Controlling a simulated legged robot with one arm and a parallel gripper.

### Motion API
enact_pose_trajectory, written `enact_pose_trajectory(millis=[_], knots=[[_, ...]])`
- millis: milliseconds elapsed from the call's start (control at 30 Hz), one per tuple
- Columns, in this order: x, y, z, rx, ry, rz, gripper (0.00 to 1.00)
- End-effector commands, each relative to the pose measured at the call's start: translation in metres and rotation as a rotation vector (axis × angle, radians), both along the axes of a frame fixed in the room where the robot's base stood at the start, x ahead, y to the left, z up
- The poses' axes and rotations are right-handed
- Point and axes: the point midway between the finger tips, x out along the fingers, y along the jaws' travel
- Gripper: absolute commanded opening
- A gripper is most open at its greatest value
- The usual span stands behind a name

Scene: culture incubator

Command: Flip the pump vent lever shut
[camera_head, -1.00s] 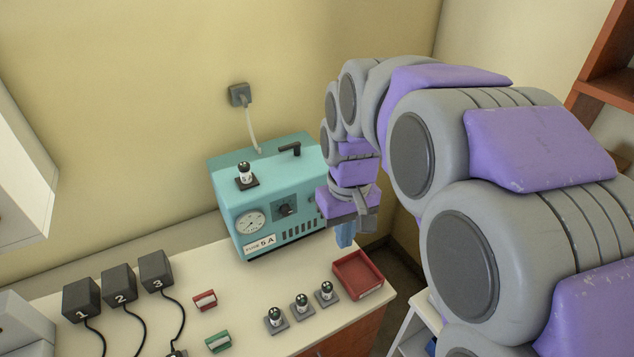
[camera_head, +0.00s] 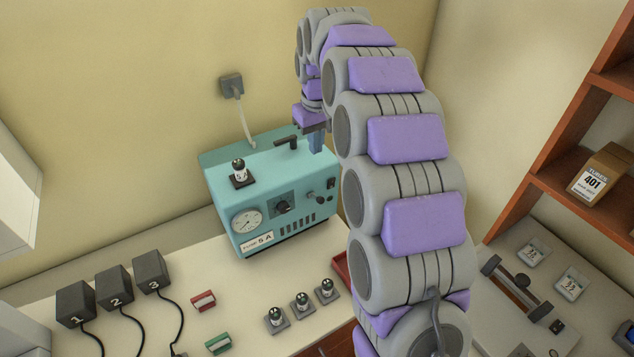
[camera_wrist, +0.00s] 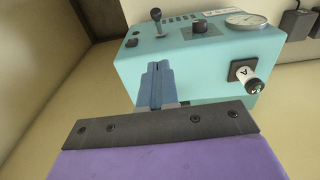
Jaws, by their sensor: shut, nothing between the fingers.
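The teal pump (camera_head: 265,175) stands on the bench against the wall, its front marked "5 A". A black bent lever (camera_head: 288,143) sticks up from its top near the back; I take it to be the vent lever. My gripper (camera_head: 316,150) is shut and empty, its blue fingers just right of this lever, by the pump's right side. I cannot tell whether they touch the pump. In the wrist view the shut fingers (camera_wrist: 158,70) lie in front of the teal casing (camera_wrist: 195,75). I cannot make out the black lever there; the fingers may hide it.
A valve-like part (camera_head: 240,174) stands on the pump top at left. The front carries a gauge (camera_head: 247,220) and a dial (camera_head: 283,206). Numbered black boxes (camera_head: 114,288) and several small parts sit on the bench. A red tray (camera_head: 342,268) is partly behind my arm.

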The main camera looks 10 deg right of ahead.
Motion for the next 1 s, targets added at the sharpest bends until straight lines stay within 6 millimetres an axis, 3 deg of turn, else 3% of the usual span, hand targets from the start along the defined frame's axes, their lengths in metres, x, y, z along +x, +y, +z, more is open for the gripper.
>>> enact_pose_trajectory(millis=[467,667,1000], knots=[[0.002,0.0,-0.006,0.0,0.002,0.001,0.0],[0.002,0.001,-0.035,0.0,0.007,0.001,0.0],[0.007,0.002,-0.102,0.0,0.004,0.001,0.0]])
